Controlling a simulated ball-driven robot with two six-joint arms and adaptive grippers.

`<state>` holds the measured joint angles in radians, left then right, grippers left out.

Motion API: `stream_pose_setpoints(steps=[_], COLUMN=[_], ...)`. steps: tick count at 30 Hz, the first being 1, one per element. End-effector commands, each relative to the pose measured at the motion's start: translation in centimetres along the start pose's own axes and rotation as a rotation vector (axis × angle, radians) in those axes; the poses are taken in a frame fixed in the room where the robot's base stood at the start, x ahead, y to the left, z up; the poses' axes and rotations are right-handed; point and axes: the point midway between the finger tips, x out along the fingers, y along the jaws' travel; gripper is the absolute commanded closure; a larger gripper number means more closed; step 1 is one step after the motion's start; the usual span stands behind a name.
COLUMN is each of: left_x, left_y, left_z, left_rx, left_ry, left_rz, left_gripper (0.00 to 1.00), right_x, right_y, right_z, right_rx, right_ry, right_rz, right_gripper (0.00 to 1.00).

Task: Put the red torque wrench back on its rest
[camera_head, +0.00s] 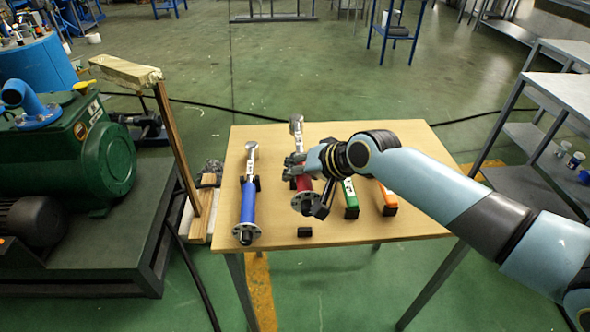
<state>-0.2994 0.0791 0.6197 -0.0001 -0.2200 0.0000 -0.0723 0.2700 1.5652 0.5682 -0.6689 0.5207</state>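The red torque wrench (304,184) is over the middle of the wooden table (275,226), its metal head (296,124) toward the far edge and its round flange end toward me. My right gripper (301,178) comes in from the right and appears shut on the red handle, with its fingers partly covering it. The wrench seems raised a little, but the height is hard to judge. A small black block (304,231) stands bare on the table in front of the wrench's near end; it looks like part of a rest. My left gripper is out of view.
A green-handled tool (350,198) and an orange one (387,199) lie to the right, partly under my arm. A wooden post (178,140) and green machine (75,155) stand left of the table.

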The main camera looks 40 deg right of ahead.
Motion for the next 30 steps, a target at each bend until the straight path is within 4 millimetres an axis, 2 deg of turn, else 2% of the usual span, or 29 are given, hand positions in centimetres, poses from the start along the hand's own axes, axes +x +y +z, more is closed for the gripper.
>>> stream_pose_setpoints(steps=[15, 30], left_x=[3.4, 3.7], left_y=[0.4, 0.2], left_z=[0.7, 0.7], left_rx=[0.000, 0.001], left_ry=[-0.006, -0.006], left_rz=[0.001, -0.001], left_gripper=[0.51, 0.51], right_x=[3.1, 3.4], right_y=[2.6, 2.9], right_z=[1.9, 2.1], right_rx=[-0.001, -0.001], right_ry=[0.004, 0.005], right_rz=[-0.004, -0.005], right_gripper=[1.00, 1.00])
